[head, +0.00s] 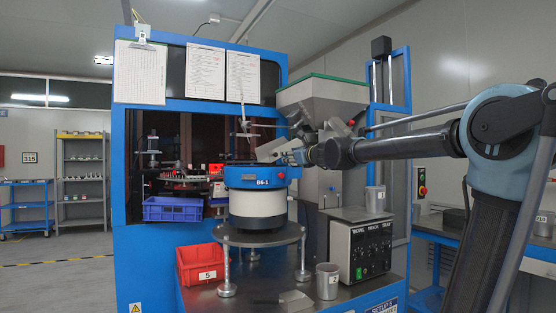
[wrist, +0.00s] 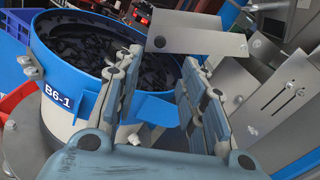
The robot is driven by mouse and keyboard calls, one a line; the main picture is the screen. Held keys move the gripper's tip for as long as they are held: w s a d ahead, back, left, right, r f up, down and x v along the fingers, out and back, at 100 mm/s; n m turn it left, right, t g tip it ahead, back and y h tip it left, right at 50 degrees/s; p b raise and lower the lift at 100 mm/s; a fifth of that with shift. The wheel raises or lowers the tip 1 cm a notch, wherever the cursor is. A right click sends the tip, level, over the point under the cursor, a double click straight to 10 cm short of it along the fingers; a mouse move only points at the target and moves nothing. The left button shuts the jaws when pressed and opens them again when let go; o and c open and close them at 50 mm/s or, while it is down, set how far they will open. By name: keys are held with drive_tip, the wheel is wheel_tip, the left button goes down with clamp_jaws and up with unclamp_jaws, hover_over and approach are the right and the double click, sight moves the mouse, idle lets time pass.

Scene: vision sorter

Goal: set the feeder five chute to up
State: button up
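A blue-rimmed bowl feeder labelled B6-1 (head: 262,184) stands on a round metal plate; in the wrist view the bowl (wrist: 60,88) holds many dark parts. A bare metal plate, perhaps the chute, tilts beside the bowl's rim in the head view (head: 271,149). A flat metal plate also shows beyond my fingers in the wrist view (wrist: 200,40); I cannot tell whether it is up or down. My gripper (head: 297,157) is at the bowl's right rim. In the wrist view its two fingers (wrist: 161,66) are apart, with nothing visibly held between them.
A red bin marked 5 (head: 203,266) and a blue bin (head: 173,209) are left of the feeder. A grey hopper (head: 322,103) hangs above right. A control box (head: 361,247) and metal cups (head: 327,281) stand right. A slotted metal plate (wrist: 280,95) is close right of my fingers.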

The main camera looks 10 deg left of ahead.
sight(277, 155)
drive_tip(key=x, duration=1.2)
drive_tip(key=shift+w+a, duration=0.15)
drive_tip(key=shift+w, duration=0.1)
clamp_jaws()
